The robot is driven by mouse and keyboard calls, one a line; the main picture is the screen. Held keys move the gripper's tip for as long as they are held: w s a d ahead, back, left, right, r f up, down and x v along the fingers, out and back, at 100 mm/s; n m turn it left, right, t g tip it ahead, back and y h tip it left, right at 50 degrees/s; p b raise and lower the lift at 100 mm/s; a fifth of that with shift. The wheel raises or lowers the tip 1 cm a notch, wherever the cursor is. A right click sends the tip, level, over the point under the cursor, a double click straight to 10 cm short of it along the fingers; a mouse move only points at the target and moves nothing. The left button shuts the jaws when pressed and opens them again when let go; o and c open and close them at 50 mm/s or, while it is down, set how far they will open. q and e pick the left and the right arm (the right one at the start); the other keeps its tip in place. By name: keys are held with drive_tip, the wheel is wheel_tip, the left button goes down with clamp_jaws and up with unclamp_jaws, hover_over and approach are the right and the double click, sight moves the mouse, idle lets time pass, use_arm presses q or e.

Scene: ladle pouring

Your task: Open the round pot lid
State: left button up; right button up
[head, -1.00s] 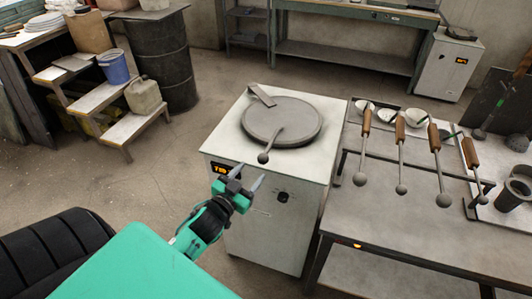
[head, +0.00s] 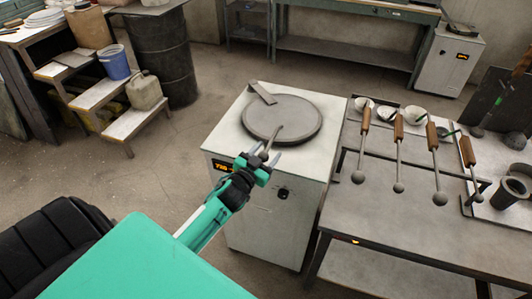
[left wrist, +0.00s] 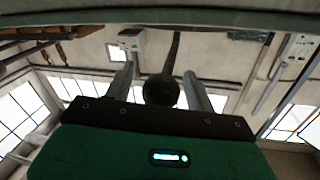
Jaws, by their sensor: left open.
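The round grey pot lid (head: 290,112) lies flat and closed on top of the white cabinet (head: 230,150). Its handle (head: 275,138) is a rod that reaches toward me past the lid's edge and ends in a dark ball knob. My left gripper (head: 266,156) is open at the cabinet's front top edge, with its fingers around the knob. In the left wrist view the knob (left wrist: 161,90) sits between the two finger tips, with gaps visible on both sides. The gripper hides part of the knob in the head view. My right gripper is not in view.
To the right, a metal table (head: 400,225) carries a rack of several ladles with wooden handles, plus small bowls. A dark barrel (head: 160,55) and stepped shelves (head: 100,98) stand at the back left. Open floor lies left of the cabinet.

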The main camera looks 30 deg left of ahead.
use_arm(q)
clamp_jaws()
